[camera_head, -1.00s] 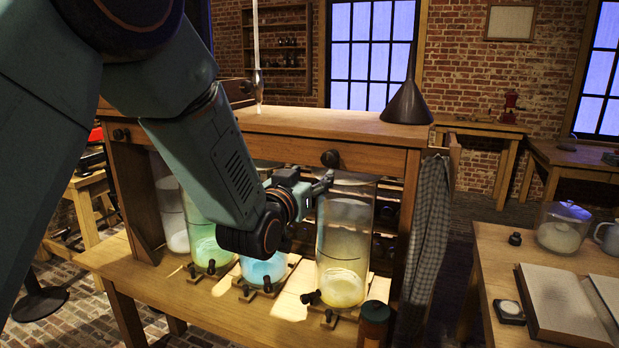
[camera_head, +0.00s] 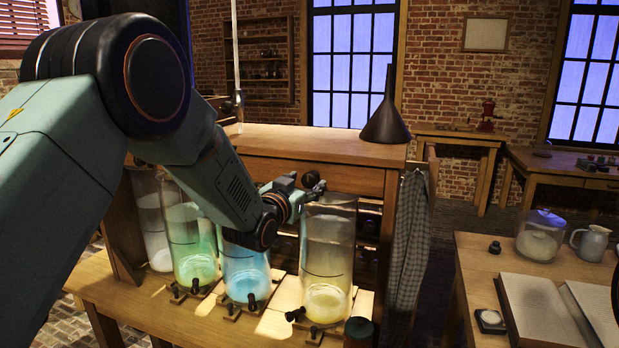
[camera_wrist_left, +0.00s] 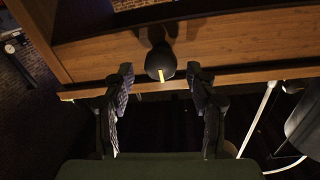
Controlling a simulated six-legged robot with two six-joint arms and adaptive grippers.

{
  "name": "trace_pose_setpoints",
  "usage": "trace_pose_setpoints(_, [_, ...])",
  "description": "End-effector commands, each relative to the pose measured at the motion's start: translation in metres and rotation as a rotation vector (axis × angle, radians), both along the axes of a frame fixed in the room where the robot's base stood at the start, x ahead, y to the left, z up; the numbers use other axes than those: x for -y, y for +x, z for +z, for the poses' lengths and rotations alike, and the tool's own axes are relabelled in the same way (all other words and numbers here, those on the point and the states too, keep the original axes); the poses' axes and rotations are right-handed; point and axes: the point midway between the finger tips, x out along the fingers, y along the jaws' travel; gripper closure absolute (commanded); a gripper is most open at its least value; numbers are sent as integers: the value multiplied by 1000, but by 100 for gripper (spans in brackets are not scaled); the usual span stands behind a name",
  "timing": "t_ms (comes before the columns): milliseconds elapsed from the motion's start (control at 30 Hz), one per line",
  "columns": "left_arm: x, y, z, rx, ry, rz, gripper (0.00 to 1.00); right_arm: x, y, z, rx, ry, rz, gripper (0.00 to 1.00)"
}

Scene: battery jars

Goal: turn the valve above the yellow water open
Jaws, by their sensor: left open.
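The jar of yellow water (camera_head: 328,252) stands on the wooden bench, rightmost of the row of jars. The valve, a dark round knob (camera_head: 311,179), sits on the front of the wooden beam above it. In the wrist view the knob (camera_wrist_left: 160,62) shows a small yellow mark at its lower edge. My left gripper (camera_head: 306,190) is at the beam by the knob, above the yellow jar. In the wrist view its two fingers (camera_wrist_left: 160,97) are open and apart, with the knob centred just beyond the gap between their tips. I cannot tell whether they touch it.
Jars of blue (camera_head: 246,270) and green water (camera_head: 192,245) stand left of the yellow jar. A dark funnel (camera_head: 386,115) rests on the cabinet top. A checked cloth (camera_head: 408,235) hangs at its right side. A table with an open book (camera_head: 535,305) stands at right.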

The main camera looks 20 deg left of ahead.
Motion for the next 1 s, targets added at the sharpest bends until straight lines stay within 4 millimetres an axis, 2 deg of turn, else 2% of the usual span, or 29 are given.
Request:
trace_pose_setpoints(100, [2, 14, 0, 0, 1, -1, 43, 0, 0, 4, 0, 0, 0, 43])
trace_pose_setpoints(300, [3, 28, 0, -1, 0, 0, 43, 0, 0, 6, 0, 0, 0, 43])
trace_pose_setpoints(667, [4, 31, 0, -1, -1, 0, 43, 0, 0, 6, 0, 0, 0, 43])
trace_pose_setpoints(1000, [4, 31, 0, -1, -1, 0, 70, 0, 0, 6, 0, 0, 0, 43])
